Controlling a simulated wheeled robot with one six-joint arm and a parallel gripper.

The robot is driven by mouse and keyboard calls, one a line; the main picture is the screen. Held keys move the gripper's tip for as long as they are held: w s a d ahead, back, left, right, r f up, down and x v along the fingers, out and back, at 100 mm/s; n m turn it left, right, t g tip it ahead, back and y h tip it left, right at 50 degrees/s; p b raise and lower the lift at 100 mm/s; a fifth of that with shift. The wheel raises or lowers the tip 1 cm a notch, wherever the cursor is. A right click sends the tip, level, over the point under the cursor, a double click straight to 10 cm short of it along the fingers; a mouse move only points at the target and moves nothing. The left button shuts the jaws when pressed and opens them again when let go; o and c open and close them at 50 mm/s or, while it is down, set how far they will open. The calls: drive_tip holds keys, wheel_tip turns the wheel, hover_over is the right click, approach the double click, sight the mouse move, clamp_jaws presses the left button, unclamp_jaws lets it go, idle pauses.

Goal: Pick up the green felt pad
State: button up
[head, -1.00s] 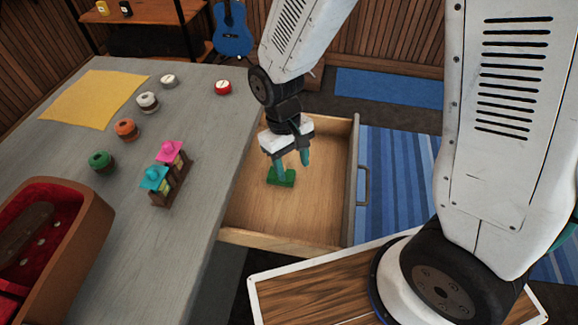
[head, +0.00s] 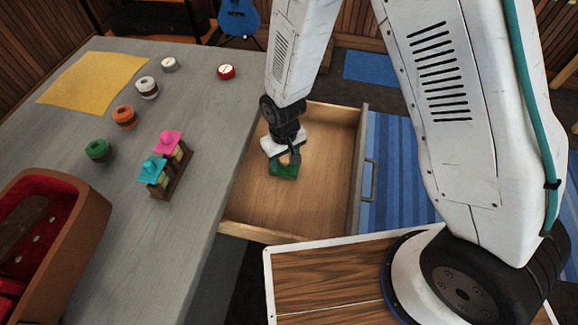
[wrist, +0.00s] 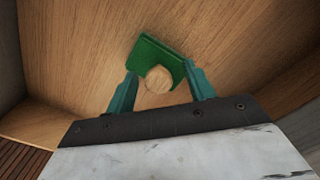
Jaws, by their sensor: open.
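The green felt pad (head: 285,171) lies on the floor of an open wooden drawer (head: 318,195). In the wrist view the pad (wrist: 152,56) looks like a green block with a round wooden knob (wrist: 158,79) on the side towards me. My gripper (head: 286,164) is down inside the drawer, right at the pad. In the wrist view my gripper (wrist: 161,82) is open, with one teal finger on each side of the knob. The fingertips reach the near edge of the pad. I cannot tell whether they touch it.
The drawer walls rise around my gripper. The grey table (head: 190,215) at left holds several spools, a small rack (head: 168,180) with pink and teal tops, a yellow cloth (head: 92,82) and an open red-lined case (head: 75,240). The drawer floor around the pad is clear.

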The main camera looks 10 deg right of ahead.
drive_tip(key=shift+f, duration=0.4)
clamp_jaws()
drive_tip(key=shift+r, duration=0.2)
